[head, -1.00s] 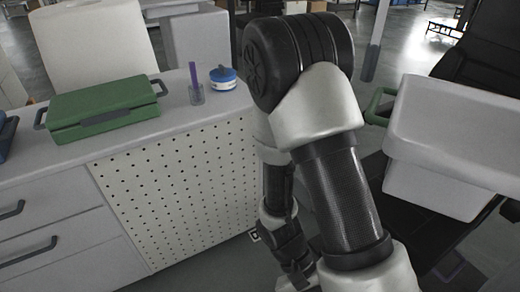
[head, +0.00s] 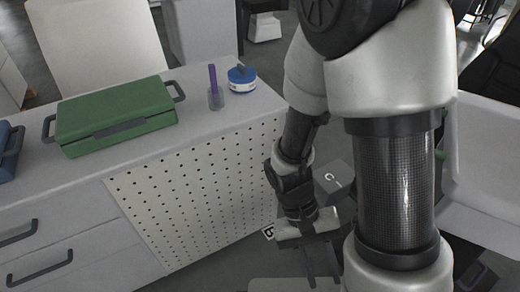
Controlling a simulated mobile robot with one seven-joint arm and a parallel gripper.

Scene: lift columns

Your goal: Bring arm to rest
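My arm fills the middle and right of the head view, bent downward, with its black and white links close to the camera. My gripper (head: 324,268) hangs low, in front of the perforated panel's right end, beyond my large forearm link. It points down, and its fingers are small and dark against the floor. I cannot tell whether it is open or shut, and I see no object in it.
A white counter (head: 50,195) with a perforated front stands at the left. On it are a green case (head: 115,112), a clear cup (head: 215,98) with a purple stick and a blue-and-white round container (head: 242,78).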

